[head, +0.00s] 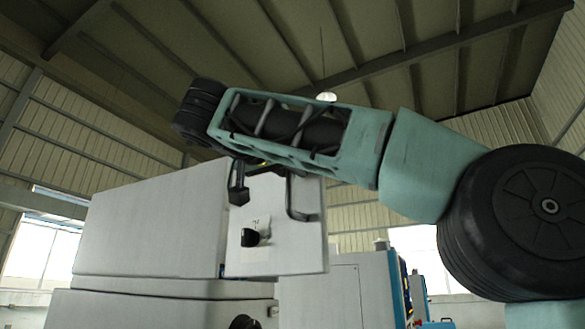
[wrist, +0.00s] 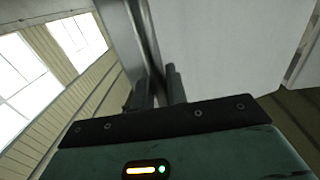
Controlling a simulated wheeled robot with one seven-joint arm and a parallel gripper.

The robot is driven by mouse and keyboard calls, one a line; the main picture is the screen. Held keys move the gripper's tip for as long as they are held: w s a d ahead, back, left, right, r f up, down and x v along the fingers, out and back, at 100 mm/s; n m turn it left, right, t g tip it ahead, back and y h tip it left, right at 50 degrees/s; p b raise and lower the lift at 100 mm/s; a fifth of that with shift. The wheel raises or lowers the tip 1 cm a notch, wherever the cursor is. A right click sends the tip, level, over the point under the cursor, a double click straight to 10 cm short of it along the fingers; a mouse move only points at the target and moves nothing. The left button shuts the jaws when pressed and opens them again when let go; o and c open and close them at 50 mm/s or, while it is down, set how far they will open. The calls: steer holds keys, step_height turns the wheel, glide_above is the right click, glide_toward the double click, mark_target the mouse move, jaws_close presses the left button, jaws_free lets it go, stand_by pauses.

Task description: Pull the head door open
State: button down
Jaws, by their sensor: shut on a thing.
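The head door (head: 290,245) is a pale grey panel on the upper right of the machine in the head view. It carries a black knob (head: 250,238) and a small label. My gripper is partly hidden by my arm in the head view. In the wrist view my gripper (wrist: 157,88) is shut on a metal bar (wrist: 140,35), which appears to be the door's handle. The pale panel (wrist: 225,45) beside the bar fills the right of that view. I cannot tell how far the door stands open.
The machine's pale body (head: 150,225) stands to the left of the door. A grey and blue cabinet (head: 365,290) stands lower right. Bright windows (wrist: 25,75) and ribbed walls show behind. My arm spans the upper middle of the head view.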

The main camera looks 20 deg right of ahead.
steer(key=c, duration=1.8)
jaws_free()
steer(key=shift+s+d, duration=0.1)
steer(key=b+v, duration=0.1)
steer(key=v, duration=1.6)
steer(key=shift+s+a, duration=0.1)
steer(key=shift+a, duration=0.15)
